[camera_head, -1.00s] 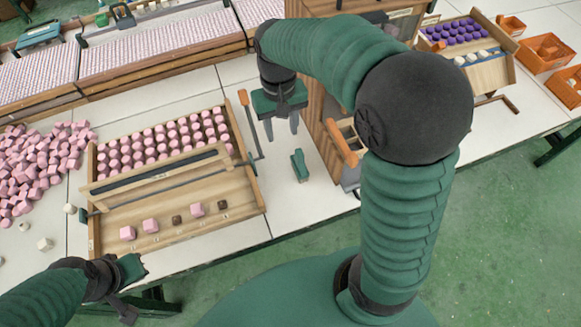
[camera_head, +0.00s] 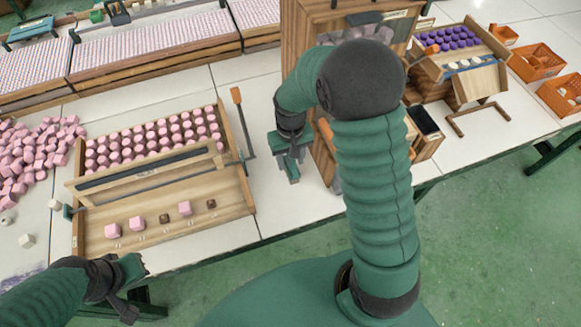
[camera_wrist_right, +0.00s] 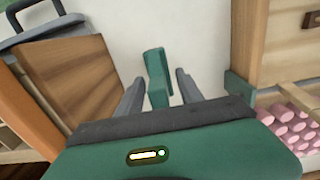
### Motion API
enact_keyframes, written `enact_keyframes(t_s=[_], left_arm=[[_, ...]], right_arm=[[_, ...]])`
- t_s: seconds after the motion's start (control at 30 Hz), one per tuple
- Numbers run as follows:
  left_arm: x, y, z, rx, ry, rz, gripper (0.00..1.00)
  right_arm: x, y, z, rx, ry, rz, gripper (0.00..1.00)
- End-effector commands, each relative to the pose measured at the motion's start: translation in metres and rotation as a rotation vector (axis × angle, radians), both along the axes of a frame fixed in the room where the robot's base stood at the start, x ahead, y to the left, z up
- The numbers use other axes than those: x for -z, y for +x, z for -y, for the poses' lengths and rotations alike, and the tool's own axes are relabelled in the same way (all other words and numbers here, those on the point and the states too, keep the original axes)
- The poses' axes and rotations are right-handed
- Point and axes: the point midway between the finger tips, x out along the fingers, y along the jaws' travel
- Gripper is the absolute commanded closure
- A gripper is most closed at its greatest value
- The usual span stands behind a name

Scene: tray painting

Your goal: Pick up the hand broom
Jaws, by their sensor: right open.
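The small green hand broom (camera_head: 292,176) is on the white table between the pink-block tray and the wooden cabinet. My right gripper (camera_head: 291,158) is low over it and partly hides it. In the right wrist view the broom (camera_wrist_right: 156,72) stands between the two grey fingers of my right gripper (camera_wrist_right: 160,86). The gripper is open, with a gap at the right finger; contact with the left finger cannot be told. My left gripper (camera_head: 130,280) is at the table's front edge, below the tray, and its jaws are not clear.
A wooden tray (camera_head: 240,195) with pink pieces stands left of the broom, a long-handled tool (camera_head: 242,120) at its right edge. A wooden cabinet (camera_head: 300,50) stands close on the right. Loose pink blocks (camera_head: 35,150) lie far left. Bare table lies in front of the broom.

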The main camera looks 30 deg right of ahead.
Motion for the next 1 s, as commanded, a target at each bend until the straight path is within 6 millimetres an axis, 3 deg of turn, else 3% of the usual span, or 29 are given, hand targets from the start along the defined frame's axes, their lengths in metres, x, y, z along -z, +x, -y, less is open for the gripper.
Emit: enact_keyframes(t_s=[0.2,0.53,1.0], left_arm=[[-0.0001,0.0,0.0,0.0,0.0,0.0,1.0],[0.0,0.0,0.0001,0.0,0.0,0.0,1.0],[-0.0009,0.0,0.0001,0.0,0.0,0.0,1.0]], right_arm=[[0.0005,-0.0004,0.0,0.001,0.0,0.001,0.58],[0.0005,0.0,-0.0001,0.0,0.0,0.001,1.0],[-0.0036,0.0004,-0.0003,0.0,0.0,0.002,1.0]])
